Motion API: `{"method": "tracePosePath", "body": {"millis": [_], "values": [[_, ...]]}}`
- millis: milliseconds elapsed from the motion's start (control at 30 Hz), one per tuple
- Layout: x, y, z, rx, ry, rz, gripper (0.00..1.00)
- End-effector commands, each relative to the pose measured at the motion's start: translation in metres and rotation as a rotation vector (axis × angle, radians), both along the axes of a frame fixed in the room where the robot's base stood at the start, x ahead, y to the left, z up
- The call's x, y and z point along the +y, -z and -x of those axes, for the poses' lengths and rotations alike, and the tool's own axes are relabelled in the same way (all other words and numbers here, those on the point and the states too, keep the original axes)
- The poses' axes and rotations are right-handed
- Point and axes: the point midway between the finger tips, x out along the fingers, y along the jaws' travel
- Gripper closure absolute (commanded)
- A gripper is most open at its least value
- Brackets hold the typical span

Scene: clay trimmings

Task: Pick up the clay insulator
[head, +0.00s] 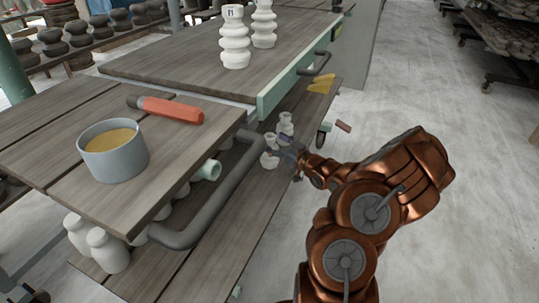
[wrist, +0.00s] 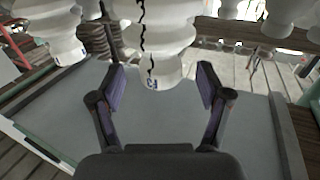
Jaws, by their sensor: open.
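White ribbed clay insulators stand on the lower shelf near my gripper (head: 285,153), one farther back (head: 286,124) and one nearer (head: 269,160). In the wrist view my gripper (wrist: 160,80) is open, with its two dark fingers spread apart. A white insulator (wrist: 160,32) with a jagged black line down its side and a small blue mark near its end shows between and beyond the fingertips. The wrist picture appears upside down. I cannot tell whether the fingers touch it. Two more white insulators (head: 235,38) (head: 264,24) stand upright on the tabletop.
More insulators flank the marked one in the wrist view, at left (wrist: 50,32) and right (wrist: 290,15). A grey curved handle (head: 215,195) runs beside the lower shelf (head: 215,245). A grey pot (head: 118,165) and an orange-handled tool (head: 172,110) sit above. Open floor lies right.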

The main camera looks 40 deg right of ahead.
Motion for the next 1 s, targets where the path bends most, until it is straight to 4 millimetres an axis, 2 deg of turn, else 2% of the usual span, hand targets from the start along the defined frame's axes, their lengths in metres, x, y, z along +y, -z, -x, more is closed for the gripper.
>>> {"method": "tracePosePath", "body": {"millis": [300,667,1000], "values": [[0.004,0.001,-0.024,-0.001,-0.002,0.002,0.23],[0.005,0.001,-0.027,0.0,-0.001,0.0,0.24],[0.004,0.001,-0.026,0.0,-0.001,0.0,0.6]]}}
